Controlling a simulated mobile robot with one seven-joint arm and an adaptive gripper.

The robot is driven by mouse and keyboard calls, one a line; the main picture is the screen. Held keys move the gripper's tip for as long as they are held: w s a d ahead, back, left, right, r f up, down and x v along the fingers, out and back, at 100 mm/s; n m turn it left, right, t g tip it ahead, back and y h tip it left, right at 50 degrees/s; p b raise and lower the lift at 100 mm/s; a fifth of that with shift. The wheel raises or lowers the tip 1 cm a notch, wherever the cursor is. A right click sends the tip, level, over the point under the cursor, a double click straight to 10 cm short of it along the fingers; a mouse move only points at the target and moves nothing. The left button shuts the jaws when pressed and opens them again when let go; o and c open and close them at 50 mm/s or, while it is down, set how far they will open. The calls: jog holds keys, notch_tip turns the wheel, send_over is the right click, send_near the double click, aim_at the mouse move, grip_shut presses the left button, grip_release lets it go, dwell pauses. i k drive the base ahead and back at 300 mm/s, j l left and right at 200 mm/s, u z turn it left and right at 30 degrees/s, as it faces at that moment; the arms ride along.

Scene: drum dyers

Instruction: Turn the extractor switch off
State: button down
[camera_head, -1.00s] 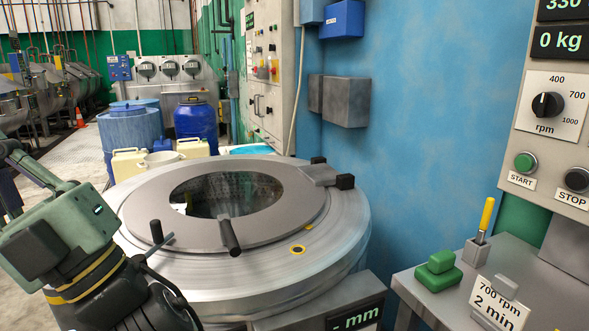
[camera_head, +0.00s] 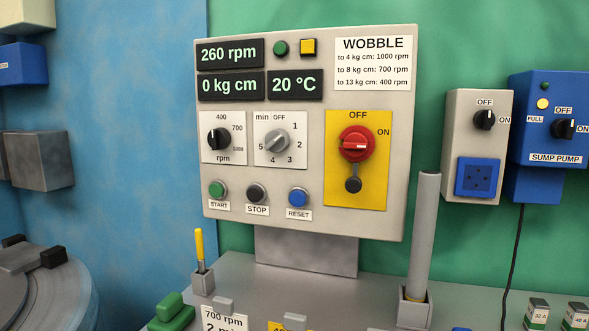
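The control panel (camera_head: 300,235) is upright in the middle of the head view. On its yellow plate (camera_head: 340,196) is a red rotary switch (camera_head: 356,144), with OFF printed above and ON to the right. Its white mark points right, towards ON. No label reading "extractor" shows. The round steel drum machine (camera_head: 60,295) shows only in part at the lower left. My gripper is not in view.
A grey box with an OFF/ON knob (camera_head: 484,119) and a blue sump pump box (camera_head: 549,85) hang to the right. A grey upright post (camera_head: 424,235) stands below right of the panel. A yellow-handled tool (camera_head: 200,250) and green block (camera_head: 170,312) are on the grey bench (camera_head: 250,290).

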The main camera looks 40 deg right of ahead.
aim_at(359, 142)
jog(key=z, duration=1.3)
